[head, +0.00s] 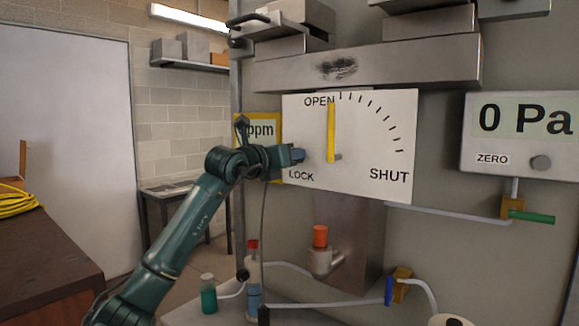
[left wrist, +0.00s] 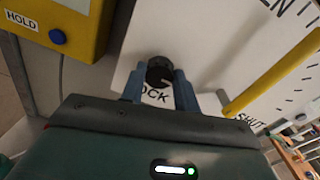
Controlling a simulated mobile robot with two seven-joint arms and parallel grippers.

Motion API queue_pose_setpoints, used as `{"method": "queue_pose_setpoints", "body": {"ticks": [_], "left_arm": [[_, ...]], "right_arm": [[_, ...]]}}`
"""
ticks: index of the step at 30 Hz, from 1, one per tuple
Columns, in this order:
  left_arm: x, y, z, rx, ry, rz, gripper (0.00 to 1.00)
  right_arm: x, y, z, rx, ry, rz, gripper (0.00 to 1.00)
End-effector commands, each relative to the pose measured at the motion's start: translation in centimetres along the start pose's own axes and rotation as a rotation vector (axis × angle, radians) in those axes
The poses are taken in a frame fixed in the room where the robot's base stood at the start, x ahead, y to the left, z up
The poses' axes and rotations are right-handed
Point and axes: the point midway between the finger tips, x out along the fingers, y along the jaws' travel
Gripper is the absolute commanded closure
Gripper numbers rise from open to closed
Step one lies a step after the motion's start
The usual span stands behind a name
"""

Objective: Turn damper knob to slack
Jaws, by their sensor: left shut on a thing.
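The white damper dial plate (head: 370,150) reads OPEN at the top, SHUT at the lower right and LOCK at the lower left. A yellow lever (head: 331,132) on it points nearly straight up, just right of OPEN. My left gripper (head: 298,155) is at the plate's left edge, just above LOCK. In the left wrist view, the blue fingers of my left gripper (left wrist: 168,82) are shut on a round black damper knob (left wrist: 159,70), one on each side. The knob is hidden by the gripper in the head view. My right gripper is not in view.
A yellow ppm meter (head: 270,122) is partly behind my left arm; its HOLD button (left wrist: 58,37) shows in the left wrist view. A 0 Pa gauge (head: 522,130) is at the right. Below the plate are an orange-capped fitting (head: 320,237) and bottles (head: 208,295).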

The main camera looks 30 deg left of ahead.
Motion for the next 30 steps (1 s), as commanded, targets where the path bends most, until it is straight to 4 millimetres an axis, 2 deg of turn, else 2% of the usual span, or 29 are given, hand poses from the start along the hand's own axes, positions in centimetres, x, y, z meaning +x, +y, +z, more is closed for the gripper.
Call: {"method": "queue_pose_setpoints", "body": {"ticks": [10,30], "left_arm": [[0.02,0.09,0.02,-0.333,0.013,-0.005,0.92],[0.02,0.33,0.14,-0.968,0.04,-0.012,0.92]], "right_arm": [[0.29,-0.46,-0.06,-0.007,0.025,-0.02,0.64],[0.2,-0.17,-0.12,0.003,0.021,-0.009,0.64]]}}
